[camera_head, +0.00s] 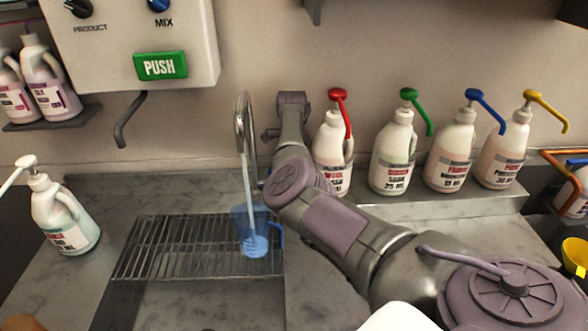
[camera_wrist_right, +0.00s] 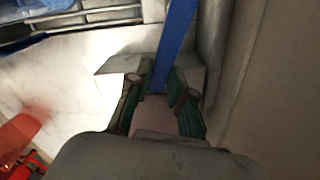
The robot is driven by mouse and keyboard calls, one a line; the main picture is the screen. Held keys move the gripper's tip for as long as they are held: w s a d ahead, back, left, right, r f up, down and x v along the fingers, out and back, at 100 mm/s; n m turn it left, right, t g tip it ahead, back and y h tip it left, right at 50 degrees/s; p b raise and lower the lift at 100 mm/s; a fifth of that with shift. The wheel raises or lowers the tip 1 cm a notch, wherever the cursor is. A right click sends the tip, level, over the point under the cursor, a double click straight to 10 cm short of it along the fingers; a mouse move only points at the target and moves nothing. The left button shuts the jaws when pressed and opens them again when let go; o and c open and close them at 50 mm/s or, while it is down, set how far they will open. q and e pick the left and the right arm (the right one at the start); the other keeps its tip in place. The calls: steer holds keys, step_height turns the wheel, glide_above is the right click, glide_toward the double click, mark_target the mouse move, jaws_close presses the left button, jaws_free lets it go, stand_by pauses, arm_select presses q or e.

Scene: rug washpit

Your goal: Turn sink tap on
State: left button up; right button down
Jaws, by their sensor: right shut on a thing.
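The sink tap (camera_head: 241,125) is a curved metal spout at the back of the sink. A pale stream of water runs from it into a blue transparent jug (camera_head: 250,235) on the wire rack. My right arm reaches to the tap from the right and covers part of its side. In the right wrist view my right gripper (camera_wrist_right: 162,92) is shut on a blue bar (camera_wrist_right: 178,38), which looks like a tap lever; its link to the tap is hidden. My left gripper is not in view.
The wire rack (camera_head: 150,250) spans the sink. Pump bottles with red (camera_head: 333,150), green (camera_head: 392,155), blue (camera_head: 450,150) and yellow (camera_head: 505,150) tops stand along the wall by my right arm. A white bottle (camera_head: 62,215) stands left. A dispenser (camera_head: 130,45) hangs above.

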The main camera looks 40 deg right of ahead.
steer(key=c, duration=1)
jaws_free()
steer(key=shift+r, duration=0.1)
step_height(320, 180, up, 12)
steer(key=shift+f, duration=0.1)
